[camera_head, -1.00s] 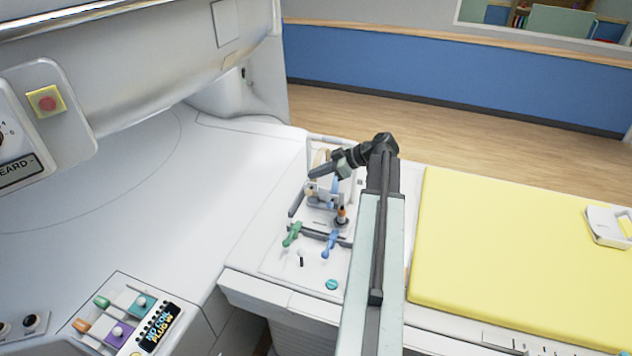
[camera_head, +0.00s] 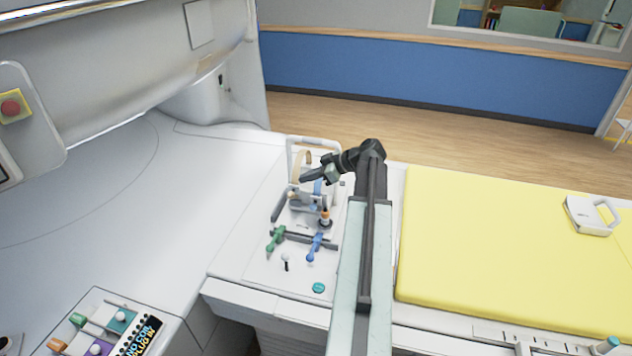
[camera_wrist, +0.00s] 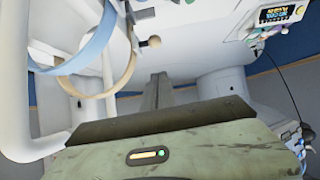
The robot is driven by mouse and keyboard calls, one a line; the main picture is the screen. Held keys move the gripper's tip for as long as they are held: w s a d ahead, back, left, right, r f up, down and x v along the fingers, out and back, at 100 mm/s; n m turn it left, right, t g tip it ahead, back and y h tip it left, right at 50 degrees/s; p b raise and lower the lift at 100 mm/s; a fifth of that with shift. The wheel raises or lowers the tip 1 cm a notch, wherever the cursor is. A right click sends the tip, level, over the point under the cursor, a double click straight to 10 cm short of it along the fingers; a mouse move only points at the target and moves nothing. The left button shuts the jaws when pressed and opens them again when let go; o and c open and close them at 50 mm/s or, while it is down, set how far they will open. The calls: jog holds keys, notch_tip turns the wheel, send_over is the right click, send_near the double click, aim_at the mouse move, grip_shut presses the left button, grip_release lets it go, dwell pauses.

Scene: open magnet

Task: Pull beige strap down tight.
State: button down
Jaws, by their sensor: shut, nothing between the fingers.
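A beige strap (camera_head: 298,167) hangs as a narrow band at the white frame in the head view. In the wrist view the beige strap (camera_wrist: 128,65) is a large loose loop at upper left. A blue strap (camera_wrist: 88,52) curves beside it there, and the blue strap also shows below my gripper in the head view (camera_head: 318,186). My gripper (camera_head: 306,178) is shut and empty, pointing left in front of the frame. In the wrist view its dark fingers (camera_wrist: 158,82) lie right of the beige loop, apart from it. The strap's lower end is not clear.
The white frame (camera_head: 290,150) stands on the white table end. Green (camera_head: 275,240) and blue (camera_head: 315,247) levers sit in front of it. A yellow pad (camera_head: 480,230) lies to the right, and the large magnet housing (camera_head: 110,70) overhangs the left.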

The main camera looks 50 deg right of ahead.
jog(key=w+a+f+b, duration=0.1)
jog(key=w+f+b, duration=0.2)
jog(key=f+b, duration=0.2)
jog(key=shift+w+a+f, duration=0.15)
jog(key=shift+a+f, duration=0.05)
jog(key=shift+f, duration=0.25)
notch_tip(320, 180, down, 4)
jog(key=b, duration=0.4)
jog(key=shift+r, duration=0.1)
